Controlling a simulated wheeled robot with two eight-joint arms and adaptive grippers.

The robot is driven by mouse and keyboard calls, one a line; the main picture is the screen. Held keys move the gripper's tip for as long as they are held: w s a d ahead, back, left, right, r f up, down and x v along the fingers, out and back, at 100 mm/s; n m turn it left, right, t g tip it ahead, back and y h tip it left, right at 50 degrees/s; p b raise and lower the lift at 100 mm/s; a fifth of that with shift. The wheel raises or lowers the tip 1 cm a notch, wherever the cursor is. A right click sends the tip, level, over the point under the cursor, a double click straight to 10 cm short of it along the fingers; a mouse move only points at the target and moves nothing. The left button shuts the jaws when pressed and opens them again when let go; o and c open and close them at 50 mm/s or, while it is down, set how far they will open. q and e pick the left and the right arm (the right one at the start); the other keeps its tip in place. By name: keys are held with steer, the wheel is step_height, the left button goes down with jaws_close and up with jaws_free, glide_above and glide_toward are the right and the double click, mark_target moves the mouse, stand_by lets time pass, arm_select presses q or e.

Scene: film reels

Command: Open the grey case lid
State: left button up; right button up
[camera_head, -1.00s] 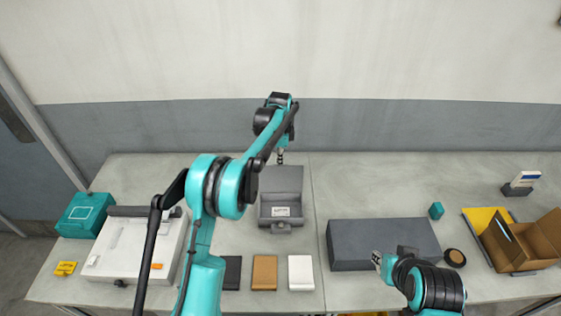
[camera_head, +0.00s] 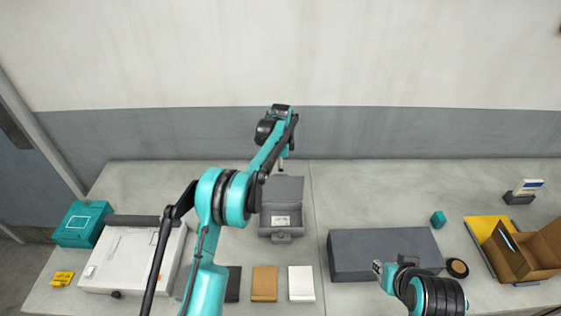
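The grey case (camera_head: 281,231) stands on the table left of the middle, with a white label on its front. Its lid (camera_head: 287,189) is raised and leans back behind the case body. My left arm reaches over the table from the left, and its gripper (camera_head: 281,166) is just behind the top of the lid, mostly hidden, so its fingers cannot be made out. My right gripper (camera_head: 377,268) is at the front of the large dark grey box, small in view, and I cannot tell whether it holds anything.
A dark grey box (camera_head: 350,247) lies right of the case. Black, brown (camera_head: 264,283) and white (camera_head: 301,283) small boxes lie in front. A white flat machine (camera_head: 128,264) and teal box (camera_head: 82,224) are at left. A cardboard box (camera_head: 528,250) and yellow tray (camera_head: 484,228) are at right.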

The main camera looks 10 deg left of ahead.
arm_select(q)
steer(key=w+a+p, duration=0.1)
steer(key=w+p, duration=0.2)
steer(key=w, duration=0.3)
steer(key=shift+w+a+f+p, duration=0.15)
steer(key=shift+a+f+p, duration=0.05)
steer(key=shift+f+p, duration=0.15)
stand_by(0.6)
